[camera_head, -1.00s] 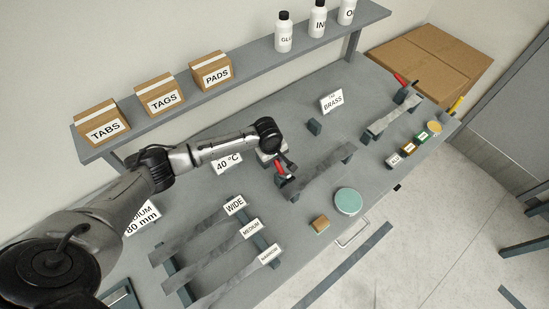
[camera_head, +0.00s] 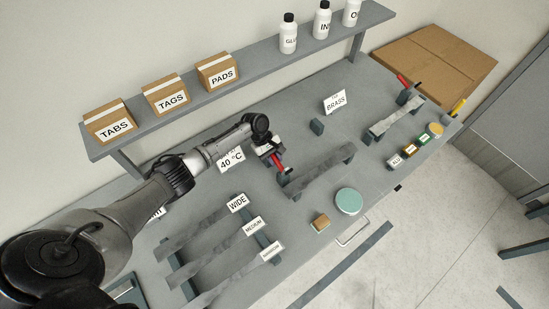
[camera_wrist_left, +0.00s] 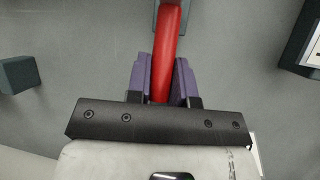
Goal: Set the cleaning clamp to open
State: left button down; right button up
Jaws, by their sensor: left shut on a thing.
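The clamp with a red lever (camera_head: 279,165) is on the grey bench near the middle, at the left end of a long grey strip (camera_head: 320,170). My left gripper (camera_head: 271,152) is at this lever in the head view. In the left wrist view, the red lever (camera_wrist_left: 170,45) runs up between the two purple fingers of my left gripper (camera_wrist_left: 161,78), which is shut on it. The clamp's base is partly hidden by the gripper, and its jaw position cannot be told. My right gripper is not in view.
A "40 °C" card (camera_head: 231,160) stands just left of the gripper. Strips labelled WIDE, MEDIUM and NARROW lie on a rack in front. A round green pad (camera_head: 348,201) and a small block (camera_head: 320,221) are to the right. Another red lever (camera_head: 403,80) is at the far end.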

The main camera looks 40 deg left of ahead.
pick_arm(q)
jog(key=c, duration=1)
grip_release()
jog(key=shift+a+r, duration=0.15)
jog(key=shift+r, duration=0.1)
jog(key=v, duration=1.3)
jog(key=shift+r, duration=0.15)
